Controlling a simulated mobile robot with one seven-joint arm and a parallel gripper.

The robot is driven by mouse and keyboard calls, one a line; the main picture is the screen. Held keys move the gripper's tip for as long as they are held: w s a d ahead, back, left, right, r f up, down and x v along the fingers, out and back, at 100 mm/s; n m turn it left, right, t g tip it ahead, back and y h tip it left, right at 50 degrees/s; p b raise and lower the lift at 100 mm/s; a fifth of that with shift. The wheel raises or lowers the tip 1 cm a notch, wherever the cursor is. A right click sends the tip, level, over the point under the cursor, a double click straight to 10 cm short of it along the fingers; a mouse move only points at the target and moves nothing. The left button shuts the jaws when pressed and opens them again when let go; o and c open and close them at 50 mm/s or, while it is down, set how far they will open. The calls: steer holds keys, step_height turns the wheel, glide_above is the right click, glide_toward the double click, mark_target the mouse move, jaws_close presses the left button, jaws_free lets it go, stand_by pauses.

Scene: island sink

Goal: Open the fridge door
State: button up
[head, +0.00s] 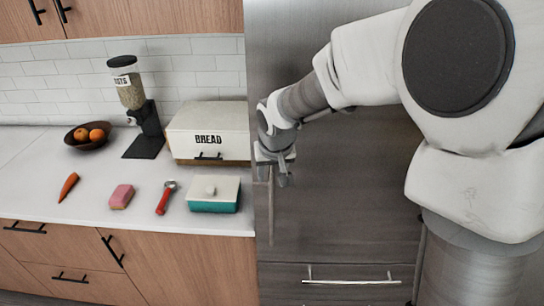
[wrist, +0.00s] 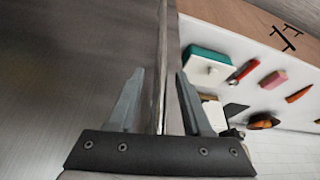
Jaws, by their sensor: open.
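The fridge door (head: 345,190) is a tall grey metal panel in the middle of the head view, and it looks shut. Its thin vertical handle (head: 270,215) runs down near the left edge. My gripper (head: 275,178) is at the upper part of this handle, with its fingers pointing at the door. In the wrist view my gripper (wrist: 160,72) is open. The handle (wrist: 162,50) passes between the two fingers, with a gap visible on both sides. The wrist and fingers hide the handle's upper end in the head view.
Left of the fridge is a white counter (head: 30,190) with a bread box (head: 208,130), a teal box (head: 213,195), a red-handled tool (head: 166,198), a pink sponge (head: 122,197) and a carrot (head: 68,186). A lower drawer handle (head: 350,282) sits below the door.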

steer(key=shift+w+f, duration=0.15)
steer(key=shift+f, duration=0.3)
jaws_close()
stand_by(1.2)
